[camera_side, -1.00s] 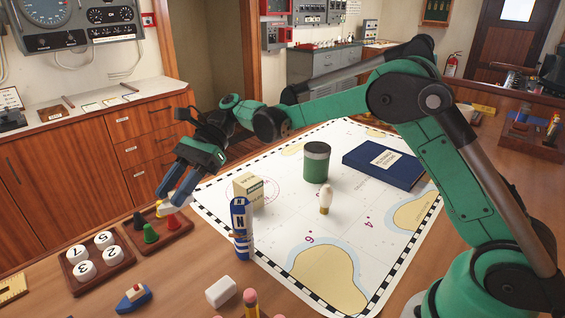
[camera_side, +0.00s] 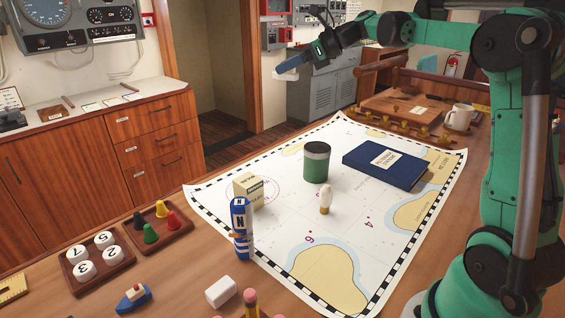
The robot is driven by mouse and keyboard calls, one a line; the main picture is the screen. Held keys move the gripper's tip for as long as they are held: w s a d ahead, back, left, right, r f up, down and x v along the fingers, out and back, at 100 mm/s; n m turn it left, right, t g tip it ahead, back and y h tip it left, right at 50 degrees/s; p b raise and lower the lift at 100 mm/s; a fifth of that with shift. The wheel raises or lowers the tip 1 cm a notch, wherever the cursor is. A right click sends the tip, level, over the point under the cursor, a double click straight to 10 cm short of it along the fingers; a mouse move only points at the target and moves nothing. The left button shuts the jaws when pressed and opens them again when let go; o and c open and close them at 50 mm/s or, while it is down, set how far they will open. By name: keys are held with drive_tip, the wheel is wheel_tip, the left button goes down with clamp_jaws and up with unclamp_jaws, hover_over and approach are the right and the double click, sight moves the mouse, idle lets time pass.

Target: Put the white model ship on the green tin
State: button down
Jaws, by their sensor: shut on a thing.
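The green tin (camera_side: 316,163) stands upright on the sea chart, dark at the top with a pale rim band. My gripper (camera_side: 281,70) is raised well above and behind the table, up and to the left of the tin in the picture. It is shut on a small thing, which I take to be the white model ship. The fingers hide nearly all of it. Nothing rests on the tin.
A blue book (camera_side: 388,165) lies right of the tin. A white bulb-shaped piece (camera_side: 325,200) stands in front of it, and a cream box (camera_side: 248,190) and a striped blue-white cylinder (camera_side: 241,228) are to the left. A peg tray (camera_side: 158,233) is farther left.

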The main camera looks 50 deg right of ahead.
sight(321, 147)
drive_tip(key=s+d+r+m+t+h, duration=0.15)
drive_tip(key=s+d+m+h, duration=0.25)
drive_tip(key=d, duration=0.4)
wheel_tip(321, 147, down, 19)
drive_tip(key=shift+w+d+f, duration=0.15)
drive_tip(key=shift+f, duration=0.05)
drive_tip(key=shift+f, duration=0.15)
drive_tip(key=c, duration=0.5)
unclamp_jaws()
drive_tip(key=shift+c, duration=0.2)
